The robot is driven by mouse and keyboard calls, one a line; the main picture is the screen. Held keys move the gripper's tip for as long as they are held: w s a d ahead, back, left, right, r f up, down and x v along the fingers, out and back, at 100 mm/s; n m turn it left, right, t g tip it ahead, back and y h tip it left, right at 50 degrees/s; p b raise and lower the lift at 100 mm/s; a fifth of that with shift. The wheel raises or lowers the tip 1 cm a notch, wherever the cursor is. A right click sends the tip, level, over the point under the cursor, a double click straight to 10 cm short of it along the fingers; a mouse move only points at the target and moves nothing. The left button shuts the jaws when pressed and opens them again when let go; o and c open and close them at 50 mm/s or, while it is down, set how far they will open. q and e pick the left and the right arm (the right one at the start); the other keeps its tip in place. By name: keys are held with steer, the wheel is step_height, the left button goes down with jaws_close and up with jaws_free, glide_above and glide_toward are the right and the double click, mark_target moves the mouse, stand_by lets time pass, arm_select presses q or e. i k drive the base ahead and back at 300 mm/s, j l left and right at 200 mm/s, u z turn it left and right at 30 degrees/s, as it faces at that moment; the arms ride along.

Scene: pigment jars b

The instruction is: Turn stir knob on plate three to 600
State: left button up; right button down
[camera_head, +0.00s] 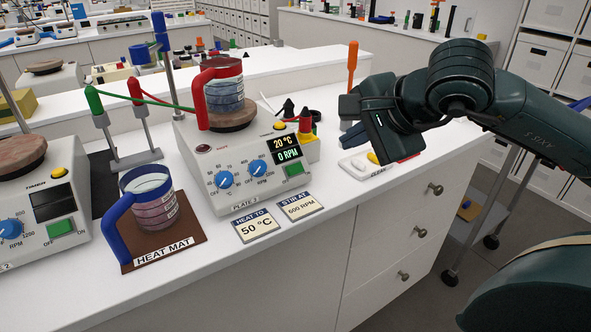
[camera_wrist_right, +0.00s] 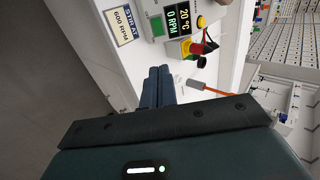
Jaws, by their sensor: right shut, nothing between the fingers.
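Plate 3 (camera_head: 222,198) is a white hot plate with two blue knobs on its front. The right knob (camera_head: 257,168) sits below the display; the left knob (camera_head: 224,180) has a temperature-like scale. The display (camera_head: 286,148) reads 20 °C and 0 RPM; it also shows in the right wrist view (camera_wrist_right: 180,20). A card (camera_head: 300,207) reads STIR AT 600 RPM. A red-handled glass beaker (camera_head: 226,94) stands on the plate's round top. My right gripper (camera_head: 349,106) is shut and empty, to the right of the plate, apart from the knobs. My left gripper is not in view.
A HEAT MAT (camera_head: 185,235) holds a blue-handled beaker (camera_head: 155,205) left of plate 3. Another hot plate (camera_head: 62,190) is further left. A red-and-yellow button (camera_head: 306,135), an orange-handled tool (camera_head: 352,62) and an eraser-like block (camera_head: 360,166) are near my right gripper.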

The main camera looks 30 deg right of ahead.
mark_target(257, 169)
steer(key=k+l, duration=0.1)
steer(key=k, duration=0.9)
